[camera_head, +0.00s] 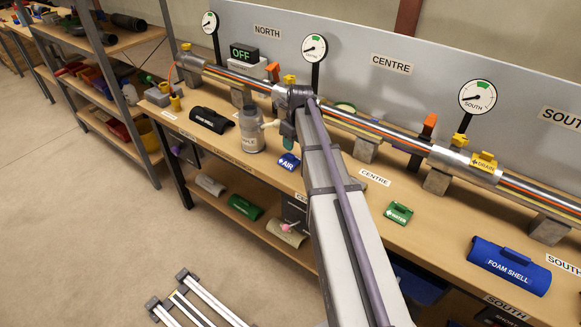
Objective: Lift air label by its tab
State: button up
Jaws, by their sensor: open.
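The air label (288,162) is a small blue plate marked AIR with a raised tab, lying on the wooden bench left of my arm. My gripper (287,143) hangs at the end of my arm, just above and behind the label in the camera_head view. It is open, and nothing shows in it. The fingers are small and partly hidden by my arm, so their exact gap is unclear. The label appears to rest on the bench, apart from the gripper.
A grey bottle (251,130) stands close left of the gripper. A black shell (211,120) lies farther left. A green label (399,213) and a blue foam shell (509,265) lie to the right. The pipe (400,138) on stands runs behind. Bench between labels is mostly clear.

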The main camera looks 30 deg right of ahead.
aim_at(291, 155)
jog(key=shift+w+f, duration=0.15)
jog(key=shift+f, duration=0.8)
jog(key=shift+r, duration=0.15)
jog(key=f+b, duration=0.5)
jog(key=shift+w+a+f, duration=0.15)
jog(key=shift+w+a, duration=0.05)
jog(key=shift+w, duration=0.1)
jog(key=shift+r, duration=0.2)
grip_shut()
